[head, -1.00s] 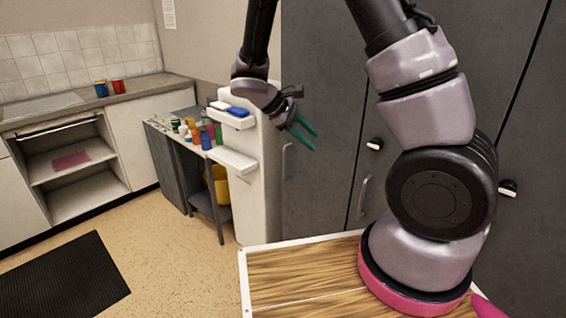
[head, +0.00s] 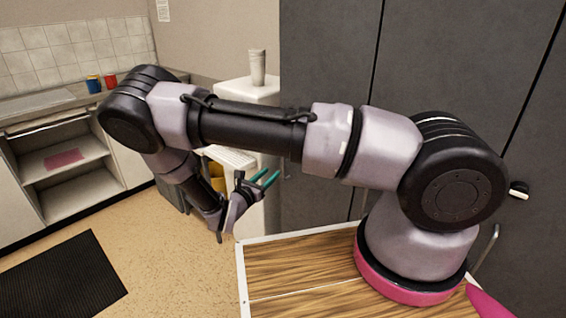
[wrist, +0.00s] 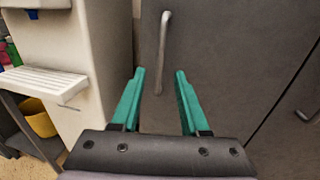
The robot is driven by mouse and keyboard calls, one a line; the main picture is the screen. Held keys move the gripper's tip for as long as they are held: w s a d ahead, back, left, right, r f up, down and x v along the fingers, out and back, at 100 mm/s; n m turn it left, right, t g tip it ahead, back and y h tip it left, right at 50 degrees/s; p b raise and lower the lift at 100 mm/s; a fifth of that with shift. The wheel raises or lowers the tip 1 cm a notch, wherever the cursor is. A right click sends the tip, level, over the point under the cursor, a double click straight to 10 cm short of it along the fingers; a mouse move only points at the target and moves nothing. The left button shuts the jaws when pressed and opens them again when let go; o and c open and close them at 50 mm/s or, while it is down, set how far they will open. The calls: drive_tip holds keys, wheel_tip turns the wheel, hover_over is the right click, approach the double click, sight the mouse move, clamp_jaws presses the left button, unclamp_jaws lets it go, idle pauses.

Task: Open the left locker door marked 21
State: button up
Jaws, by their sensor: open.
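The left locker door (head: 325,55) is a dark grey panel, shut, behind my arm in the head view. It fills much of the wrist view (wrist: 235,60). No number 21 can be read on it. Its upright silver bar handle (wrist: 164,45) stands just beyond my fingertips in the wrist view, roughly between them. My gripper (head: 270,178) has green fingers, is open and empty, and points toward the locker's left side in the head view. In the wrist view my gripper (wrist: 160,72) has its fingers apart, with no visible contact with the handle.
A white dispenser unit (head: 262,92) with a cup on top stands left of the locker; its slatted tray (wrist: 45,82) is near my gripper. A yellow bucket (wrist: 38,120) sits below. Another door handle (wrist: 307,115) is at right. Open floor (head: 170,270) lies left.

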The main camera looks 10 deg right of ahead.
hover_over(283, 178)
drive_tip(key=shift+w+d, duration=0.1)
drive_tip(key=shift+w, duration=0.2)
clamp_jaws()
idle(1.5)
